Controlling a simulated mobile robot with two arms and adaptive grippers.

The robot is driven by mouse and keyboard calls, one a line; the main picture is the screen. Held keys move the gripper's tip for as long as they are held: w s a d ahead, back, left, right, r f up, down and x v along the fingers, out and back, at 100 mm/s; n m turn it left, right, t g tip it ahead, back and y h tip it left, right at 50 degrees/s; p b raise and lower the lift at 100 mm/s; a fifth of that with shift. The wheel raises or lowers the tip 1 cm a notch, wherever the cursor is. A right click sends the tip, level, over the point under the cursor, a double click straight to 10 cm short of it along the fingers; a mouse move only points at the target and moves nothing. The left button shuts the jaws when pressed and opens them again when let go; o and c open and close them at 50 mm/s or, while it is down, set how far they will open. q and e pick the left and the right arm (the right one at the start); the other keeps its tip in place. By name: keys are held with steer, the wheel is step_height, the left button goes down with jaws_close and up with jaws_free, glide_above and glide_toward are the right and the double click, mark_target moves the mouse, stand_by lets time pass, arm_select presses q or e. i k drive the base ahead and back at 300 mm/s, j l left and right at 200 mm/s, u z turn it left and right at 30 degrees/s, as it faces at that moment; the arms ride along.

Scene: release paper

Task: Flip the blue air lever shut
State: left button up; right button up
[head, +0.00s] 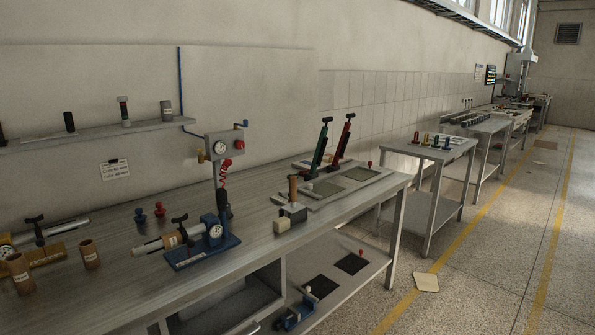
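A grey box with a round gauge (220,147) stands on a post above the workbench, near the wall. A small blue lever (243,124) sticks up at the box's upper right corner; it looks like the air lever. It is too small to tell its exact angle. A blue air pipe (180,90) runs down the wall toward the box. A red knob (240,145) sits on the box's right side and a yellow one (201,156) on its left. A red coiled hose (225,175) hangs below. Neither of my grippers is in view.
The long grey workbench (130,240) holds a blue stand with a gauge (203,247), a tan cup (90,254) and a plate with green and red levers (345,180). A small table (430,147) stands beyond. The floor at right is open, with a paper sheet (426,282).

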mark_target(240, 125)
steer(key=i+u, duration=0.1)
steer(key=u, duration=0.3)
steer(key=i+l+u, duration=0.1)
steer(key=u, duration=0.25)
steer(key=i+l+u, duration=0.25)
steer(key=i+l, duration=0.15)
steer(key=l, duration=0.25)
steer(key=i+l+u, duration=0.1)
steer(key=l, duration=0.25)
steer(key=i+l+u, duration=0.1)
steer(key=i+l, duration=0.15)
steer(key=l, duration=0.15)
steer(key=i+l+u, duration=0.15)
steer(key=l, duration=0.2)
steer(key=i+l+u, duration=0.1)
steer(key=l, duration=0.3)
steer(key=i+l, duration=0.1)
steer(key=l, duration=0.15)
steer(key=i+l, duration=0.15)
steer(key=l, duration=0.15)
steer(key=i+l, duration=0.1)
steer(key=l, duration=0.15)
